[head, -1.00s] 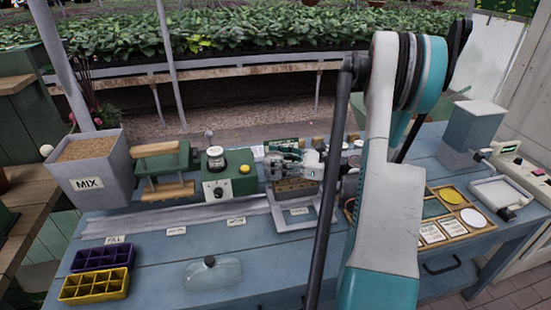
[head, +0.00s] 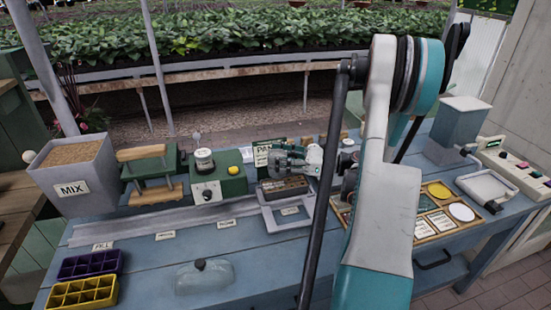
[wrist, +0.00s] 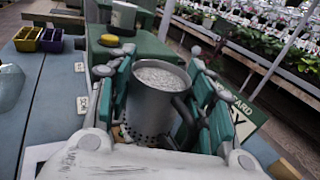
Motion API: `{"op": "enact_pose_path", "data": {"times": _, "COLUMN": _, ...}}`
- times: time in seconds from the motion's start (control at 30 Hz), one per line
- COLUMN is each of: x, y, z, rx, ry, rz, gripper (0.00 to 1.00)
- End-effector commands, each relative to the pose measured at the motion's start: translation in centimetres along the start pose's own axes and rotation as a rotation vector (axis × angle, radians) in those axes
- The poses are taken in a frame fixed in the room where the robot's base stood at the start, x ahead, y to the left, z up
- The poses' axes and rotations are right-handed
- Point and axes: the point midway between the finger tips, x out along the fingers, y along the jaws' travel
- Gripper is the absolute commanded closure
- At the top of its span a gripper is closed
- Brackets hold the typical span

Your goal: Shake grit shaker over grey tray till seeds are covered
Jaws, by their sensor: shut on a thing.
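My gripper (wrist: 156,98) is shut on the metal grit shaker (wrist: 152,108), with green-padded fingers on both sides of it. In the wrist view the shaker's round top shows pale grit, and small dark holes run round its lower wall. In the head view my gripper (head: 290,160) is just above the grey tray (head: 284,187), which sits in a pale frame at the bench's middle. My fingers hide the shaker there. Under the shaker the tray is mostly hidden in the wrist view, and I cannot tell how far its seeds are covered.
A green device with a yellow button (head: 233,170) stands left of the tray. Further left is the MIX bin (head: 72,175). Purple (head: 90,265) and yellow (head: 83,293) cell trays lie at the front left. A wooden holder of discs and cards (head: 440,232) is on the right.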

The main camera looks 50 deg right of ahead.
Motion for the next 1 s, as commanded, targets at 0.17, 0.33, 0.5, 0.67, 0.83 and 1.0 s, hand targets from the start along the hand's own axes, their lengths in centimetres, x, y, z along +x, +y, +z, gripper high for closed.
{"op": "enact_pose_path", "data": {"times": 0.17, "x": 1.7, "y": 0.9, "z": 0.0, "rx": 0.0, "ry": -0.001, "rz": 0.002, "gripper": 0.82}}
{"op": "enact_pose_path", "data": {"times": 0.33, "x": 2.3, "y": 1.2, "z": 0.0, "rx": 0.0, "ry": 0.0, "rz": 0.0, "gripper": 0.82}}
{"op": "enact_pose_path", "data": {"times": 0.5, "x": 1.0, "y": 0.5, "z": 0.0, "rx": 0.0, "ry": 0.0, "rz": -0.003, "gripper": 0.82}}
{"op": "enact_pose_path", "data": {"times": 0.67, "x": -0.8, "y": -0.4, "z": 0.0, "rx": 0.0, "ry": 0.0, "rz": -0.003, "gripper": 0.82}}
{"op": "enact_pose_path", "data": {"times": 0.83, "x": -2.1, "y": -1.1, "z": 0.0, "rx": 0.0, "ry": 0.0, "rz": -0.001, "gripper": 0.82}}
{"op": "enact_pose_path", "data": {"times": 1.0, "x": -1.5, "y": -0.7, "z": 0.0, "rx": 0.0, "ry": -0.001, "rz": 0.002, "gripper": 0.82}}
